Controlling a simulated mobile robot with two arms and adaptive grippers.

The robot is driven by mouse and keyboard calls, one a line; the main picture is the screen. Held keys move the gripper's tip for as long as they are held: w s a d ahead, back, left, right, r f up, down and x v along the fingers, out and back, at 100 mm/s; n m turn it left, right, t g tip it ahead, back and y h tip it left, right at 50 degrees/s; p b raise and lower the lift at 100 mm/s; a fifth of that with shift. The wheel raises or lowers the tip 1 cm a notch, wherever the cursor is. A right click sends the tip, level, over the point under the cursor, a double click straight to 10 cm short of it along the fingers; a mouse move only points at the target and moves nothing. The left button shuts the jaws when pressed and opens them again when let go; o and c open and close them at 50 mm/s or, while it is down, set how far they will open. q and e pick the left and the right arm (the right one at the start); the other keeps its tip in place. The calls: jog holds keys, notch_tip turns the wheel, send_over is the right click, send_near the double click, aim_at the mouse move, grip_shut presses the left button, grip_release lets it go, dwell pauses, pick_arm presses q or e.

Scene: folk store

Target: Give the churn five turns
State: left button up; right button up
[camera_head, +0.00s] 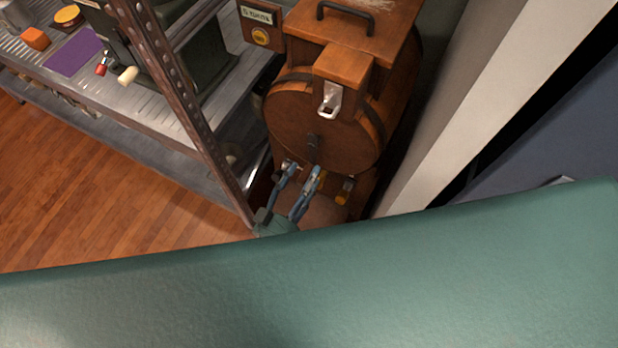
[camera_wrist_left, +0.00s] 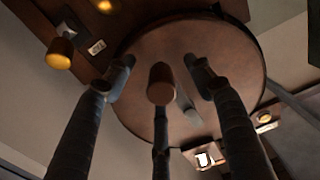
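The churn (camera_head: 292,122) is a round wooden barrel on its side, with its flat disc face turned towards me; the face also shows in the left wrist view (camera_wrist_left: 225,62). A dark crank hub sits low on the face. In the left wrist view a brown cylindrical crank handle (camera_wrist_left: 160,84) points at the camera. My left gripper (camera_head: 303,171) is in front of the lower face. Its fingers (camera_wrist_left: 160,80) stand spread around the handle, with gaps visible on both sides. The crank's lower part is hidden behind the fingers in the head view. My right gripper is not in view.
A metal shelf (camera_head: 130,105) stands left of the churn, its upright post (camera_head: 188,100) close to my gripper. A pale wall edge (camera_head: 470,90) is close on the right. An amber knob (camera_wrist_left: 60,54) shows in the wrist view. Wooden floor (camera_head: 90,200) lies at left.

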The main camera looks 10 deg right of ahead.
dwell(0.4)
pick_arm(q)
jog(key=shift+p+v, duration=0.65)
jog(key=shift+v, duration=1.7)
jog(key=v, duration=0.4)
jog(key=shift+s+a+p, duration=0.15)
jog(key=shift+p, duration=0.2)
